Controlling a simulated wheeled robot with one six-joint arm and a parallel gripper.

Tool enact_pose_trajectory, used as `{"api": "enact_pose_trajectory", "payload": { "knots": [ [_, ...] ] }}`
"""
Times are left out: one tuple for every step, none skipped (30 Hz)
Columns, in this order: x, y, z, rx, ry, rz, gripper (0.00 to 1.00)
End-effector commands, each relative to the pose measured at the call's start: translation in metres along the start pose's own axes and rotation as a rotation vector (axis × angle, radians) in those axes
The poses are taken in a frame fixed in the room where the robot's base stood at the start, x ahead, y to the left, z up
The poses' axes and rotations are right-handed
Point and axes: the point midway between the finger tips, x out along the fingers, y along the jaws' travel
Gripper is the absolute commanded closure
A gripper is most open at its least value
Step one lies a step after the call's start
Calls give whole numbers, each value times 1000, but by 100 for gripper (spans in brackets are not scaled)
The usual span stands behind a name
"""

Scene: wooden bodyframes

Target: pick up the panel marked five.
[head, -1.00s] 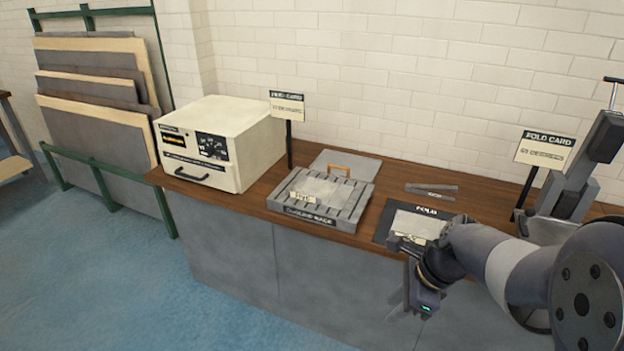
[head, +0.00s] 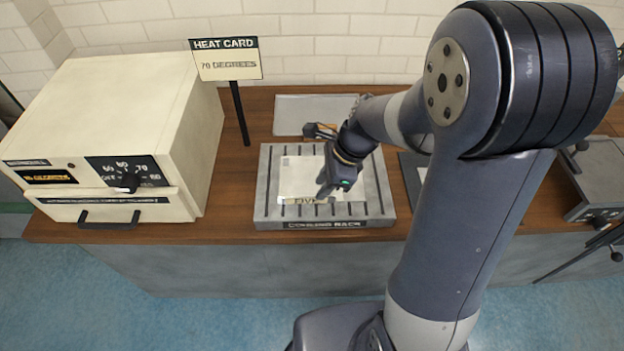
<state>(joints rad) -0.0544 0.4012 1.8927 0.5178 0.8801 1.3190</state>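The pale, thin panel marked five (head: 300,173) lies on the slatted grey cooling rack (head: 265,205). Its label with dark lettering is at the front edge, partly covered. My gripper (head: 326,188) is over the right part of this panel, low and close to it, with a finger pointing down near the label.
A cream heater box (head: 120,120) with a dial stands left of the rack. A heat card sign (head: 226,60) reading 70 degrees stands between them. A grey plate (head: 300,112) lies behind the rack. My arm hides most of the dark fold mat (head: 412,172).

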Motion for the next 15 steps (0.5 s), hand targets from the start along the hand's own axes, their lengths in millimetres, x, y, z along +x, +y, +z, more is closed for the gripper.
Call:
{"api": "enact_pose_trajectory", "payload": {
  "knots": [
    [4, 1, 0, 0, 0, 3, 72],
    [7, 1, 0, 0, 0, 4, 72],
    [12, 2, -1, 0, 1, 5, 72],
    [17, 2, -1, 0, 2, 6, 72],
    [22, 2, -1, 1, 1, 7, 72],
    [27, 2, -1, 1, 1, 6, 72],
    [31, 2, -1, 0, 1, 6, 72],
    [36, 2, -1, 0, 1, 5, 72],
    [41, 2, -1, 0, 0, 4, 72],
    [44, 2, -1, 0, 0, 4, 72],
    [46, 2, -1, 0, 1, 3, 72],
    [49, 2, -1, -1, 1, 3, 72],
    [50, 2, -1, -1, 1, 2, 72],
    [51, 2, -1, -1, 1, 2, 72],
    [52, 1, -1, -1, 1, 1, 72]
  ]
}}
